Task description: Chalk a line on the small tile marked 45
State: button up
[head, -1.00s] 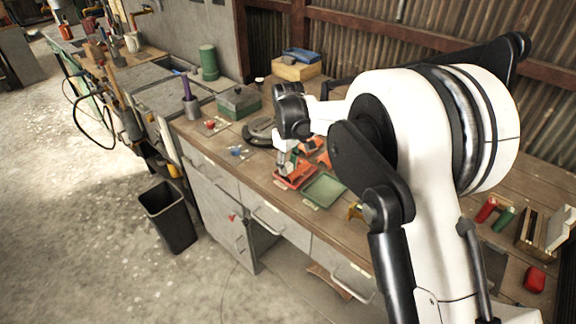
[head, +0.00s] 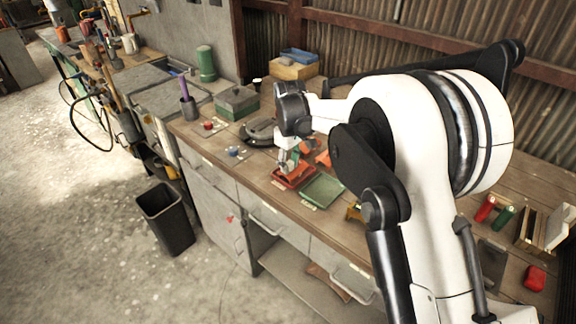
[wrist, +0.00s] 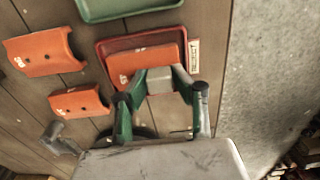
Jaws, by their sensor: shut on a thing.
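My gripper (wrist: 160,84), with green fingers, is closed on a pale, block-like piece (wrist: 160,78), perhaps the chalk. In the wrist view it is over the near edge of an orange tile (wrist: 146,60) in a red tray (wrist: 135,42); I cannot tell whether the piece touches that tile. A larger curved orange tile (wrist: 42,50) and a small orange tile (wrist: 80,101) lie on the bench to the left. Each tile has a white mark, too blurred to read. In the head view my gripper (head: 287,165) is above the red tray (head: 297,180).
A green tray (head: 322,190) lies beside the red one. A white label (wrist: 193,57) is by the red tray. A dark round object (head: 260,132) and a green box (head: 238,102) stand to the left. The bench's front edge is close to the trays.

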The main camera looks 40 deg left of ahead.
jog(key=shift+s, duration=0.15)
jog(key=shift+s+b, duration=0.35)
jog(key=shift+s, duration=0.3)
jog(key=shift+w+f, duration=0.1)
jog(key=shift+w, duration=0.1)
dwell(0.3)
jog(key=shift+w, duration=0.6)
jog(key=shift+s+b, duration=0.1)
jog(key=shift+b, duration=0.2)
jog(key=shift+s, duration=0.7)
